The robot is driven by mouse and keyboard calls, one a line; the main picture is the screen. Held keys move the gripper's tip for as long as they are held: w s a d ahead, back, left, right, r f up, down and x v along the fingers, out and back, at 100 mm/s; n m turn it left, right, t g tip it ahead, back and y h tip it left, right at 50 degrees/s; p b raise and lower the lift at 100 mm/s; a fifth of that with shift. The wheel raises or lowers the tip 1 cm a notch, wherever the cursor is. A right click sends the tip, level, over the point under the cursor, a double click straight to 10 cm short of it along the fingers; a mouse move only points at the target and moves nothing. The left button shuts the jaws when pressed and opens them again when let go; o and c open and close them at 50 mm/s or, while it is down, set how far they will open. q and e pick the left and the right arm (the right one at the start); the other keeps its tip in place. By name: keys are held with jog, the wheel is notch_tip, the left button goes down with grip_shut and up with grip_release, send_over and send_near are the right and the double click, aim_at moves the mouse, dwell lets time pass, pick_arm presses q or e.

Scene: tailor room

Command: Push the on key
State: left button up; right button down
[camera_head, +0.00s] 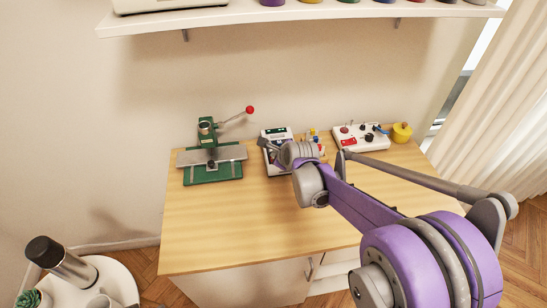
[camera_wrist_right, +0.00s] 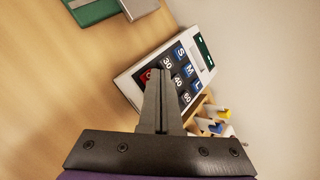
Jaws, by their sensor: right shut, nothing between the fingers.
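The white keypad device (camera_head: 277,132) stands on the wooden table near the wall. My left gripper is not in view.
A green press (camera_head: 212,172) with a red-knobbed lever stands left of the device. Small coloured items (camera_head: 312,135), a white control box (camera_head: 360,142) and a yellow pot (camera_head: 401,132) stand to its right. The table front (camera_head: 235,225) is clear. A shelf (camera_head: 330,14) hangs above.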

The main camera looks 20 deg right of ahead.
jog(key=shift+r, duration=0.5)
notch_tip(320, 180, up, 5)
jog(key=p, duration=0.3)
dwell(0.4)
dwell(0.4)
jog(key=s+a+f+n+g, duration=0.1)
jog(key=s+a+n, duration=0.2)
jog(key=s+n, duration=0.6)
jog(key=s+a+f+n+g, duration=0.1)
jog(key=s+a+n, duration=0.2)
jog(key=s+n, duration=0.6)
jog(key=s+a+f+n+g, duration=0.1)
jog(key=s+a+n, duration=0.2)
jog(key=s+n, duration=0.6)
jog(key=shift+s+n+g+p, duration=0.3)
jog(key=shift+s+g, duration=0.1)
jog(key=shift+s, duration=0.8)
